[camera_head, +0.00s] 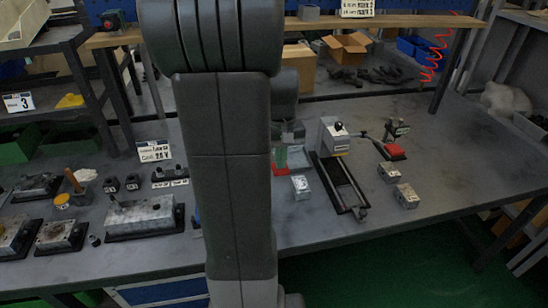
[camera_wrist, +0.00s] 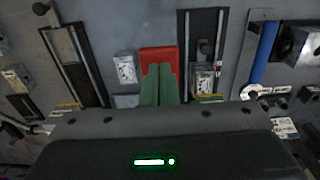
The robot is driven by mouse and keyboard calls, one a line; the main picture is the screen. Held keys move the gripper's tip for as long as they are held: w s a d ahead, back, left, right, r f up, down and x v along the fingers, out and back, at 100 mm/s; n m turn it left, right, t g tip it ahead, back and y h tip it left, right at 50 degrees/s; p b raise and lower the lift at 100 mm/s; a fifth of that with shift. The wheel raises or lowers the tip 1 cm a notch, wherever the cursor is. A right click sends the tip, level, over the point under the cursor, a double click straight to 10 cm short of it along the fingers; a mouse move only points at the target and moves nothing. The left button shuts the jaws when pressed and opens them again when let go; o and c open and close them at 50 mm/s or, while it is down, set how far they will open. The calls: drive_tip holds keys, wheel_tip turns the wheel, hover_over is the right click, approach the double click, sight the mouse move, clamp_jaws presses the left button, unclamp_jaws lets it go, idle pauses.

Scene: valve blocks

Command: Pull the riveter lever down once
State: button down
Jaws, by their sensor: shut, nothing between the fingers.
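A grey upright device (camera_head: 333,137) with a black knob on top stands on the bench right of my arm in the head view. A long narrow black base with a rail (camera_head: 346,188) runs toward the bench front from it. It looks like the riveter, but I cannot clearly tell which part is its lever. My gripper (camera_wrist: 160,84) shows green fingers, shut and empty, in the wrist view. A red piece (camera_wrist: 158,58) lies just beyond the fingertips; contact cannot be told. In the head view, my arm partly hides the gripper area.
Small metal blocks (camera_head: 389,172) (camera_head: 405,196) lie right of the rail. A red-topped fixture (camera_head: 393,151) stands behind them. Metal valve blocks (camera_head: 145,215) sit on the left of the bench. A cardboard box (camera_head: 346,46) stands at the back. The right bench end is mostly clear.

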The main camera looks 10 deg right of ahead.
drive_tip(key=shift+f+b, duration=4.3)
drive_tip(key=shift+f, duration=2.05)
wheel_tip(320, 180, up, 18)
drive_tip(key=p, duration=1.4)
drive_tip(key=shift+p, duration=0.4)
